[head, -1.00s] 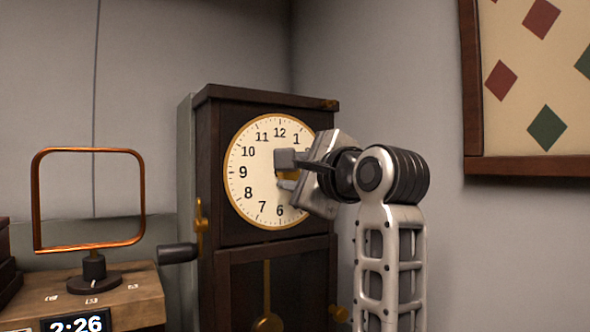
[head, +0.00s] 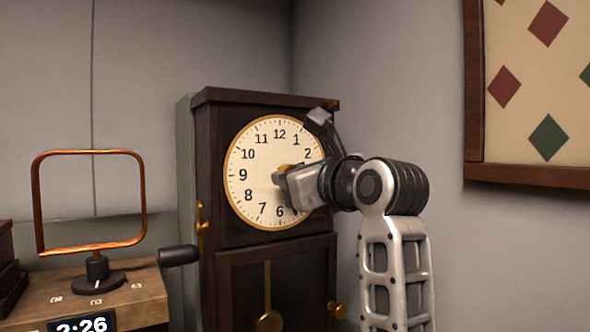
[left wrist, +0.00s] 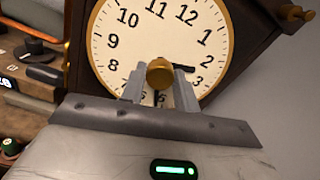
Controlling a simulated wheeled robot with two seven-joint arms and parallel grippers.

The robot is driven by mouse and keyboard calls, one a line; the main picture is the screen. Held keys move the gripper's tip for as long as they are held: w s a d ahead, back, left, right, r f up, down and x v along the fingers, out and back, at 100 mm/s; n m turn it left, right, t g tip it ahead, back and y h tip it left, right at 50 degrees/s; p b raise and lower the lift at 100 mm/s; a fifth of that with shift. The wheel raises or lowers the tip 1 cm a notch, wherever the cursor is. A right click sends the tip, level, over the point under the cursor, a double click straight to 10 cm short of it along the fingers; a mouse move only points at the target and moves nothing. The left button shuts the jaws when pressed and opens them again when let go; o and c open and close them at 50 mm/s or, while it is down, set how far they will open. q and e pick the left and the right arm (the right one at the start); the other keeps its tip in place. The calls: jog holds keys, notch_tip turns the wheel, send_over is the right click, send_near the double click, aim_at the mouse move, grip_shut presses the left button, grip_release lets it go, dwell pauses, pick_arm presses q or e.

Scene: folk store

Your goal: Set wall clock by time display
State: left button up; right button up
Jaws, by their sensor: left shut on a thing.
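The wall clock (head: 255,165) is a tall dark wooden case with a round white face and gold rim. My left gripper (head: 281,179) is at the middle of the face and hides part of its right side. In the left wrist view its fingers (left wrist: 160,88) are shut on the brass knob (left wrist: 160,73) in front of the face. There a black hand (left wrist: 182,67) points right, around 2 to 3, and a thin dark hand (left wrist: 155,98) points down near 6. The time display (head: 82,325) reads 2:26, cut by the bottom edge. My right gripper is out of view.
A wooden bench (head: 142,298) at the lower left holds a copper loop on a stand (head: 141,195). A black crank handle (head: 179,255) sticks out left of the clock. A framed diamond-pattern board (head: 520,172) hangs on the right wall.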

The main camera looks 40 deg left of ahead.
pick_arm(q)
jog(key=o, duration=0.8)
jog(key=shift+c, duration=0.2)
jog(key=b+v, duration=0.1)
jog(key=v, duration=0.7)
jog(key=shift+b, duration=0.4)
jog(key=shift+a, duration=0.1)
